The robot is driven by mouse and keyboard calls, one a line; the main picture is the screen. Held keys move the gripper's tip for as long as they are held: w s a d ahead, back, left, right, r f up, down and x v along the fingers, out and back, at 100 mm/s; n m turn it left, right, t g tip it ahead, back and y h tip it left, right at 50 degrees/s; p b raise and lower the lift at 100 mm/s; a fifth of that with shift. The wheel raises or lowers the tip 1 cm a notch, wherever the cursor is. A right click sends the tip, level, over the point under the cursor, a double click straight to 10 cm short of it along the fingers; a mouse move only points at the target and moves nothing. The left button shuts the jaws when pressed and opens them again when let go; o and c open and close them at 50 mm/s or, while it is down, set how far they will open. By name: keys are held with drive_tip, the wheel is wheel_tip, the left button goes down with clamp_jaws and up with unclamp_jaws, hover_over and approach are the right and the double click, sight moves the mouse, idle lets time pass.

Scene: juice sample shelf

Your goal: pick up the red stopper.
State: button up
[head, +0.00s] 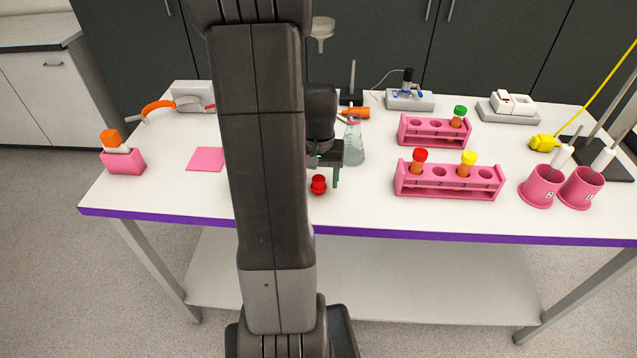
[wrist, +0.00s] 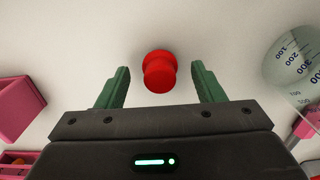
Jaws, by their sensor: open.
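The red stopper (head: 318,184) stands on the white table near its front edge, just right of my arm in the head view. In the wrist view the red stopper (wrist: 160,71) lies between and slightly beyond the two green fingers of my gripper (wrist: 160,84). The fingers are apart, with a gap on both sides of the stopper, and hold nothing. In the head view my gripper (head: 325,172) is partly hidden by my arm, above and close to the stopper. I cannot tell the exact height between them.
A glass flask (head: 354,142) stands behind and right of the stopper; it also shows in the wrist view (wrist: 296,62). Pink racks (head: 450,191) with capped tubes stand to the right, then pink cups (head: 543,186). A pink square (head: 205,159) lies left. The table's purple front edge (head: 420,235) is near.

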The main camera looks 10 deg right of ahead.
drive_tip(key=shift+f, duration=0.3)
drive_tip(key=c, duration=1.1)
drive_tip(key=shift+o, duration=0.2)
drive_tip(key=shift+r, duration=0.15)
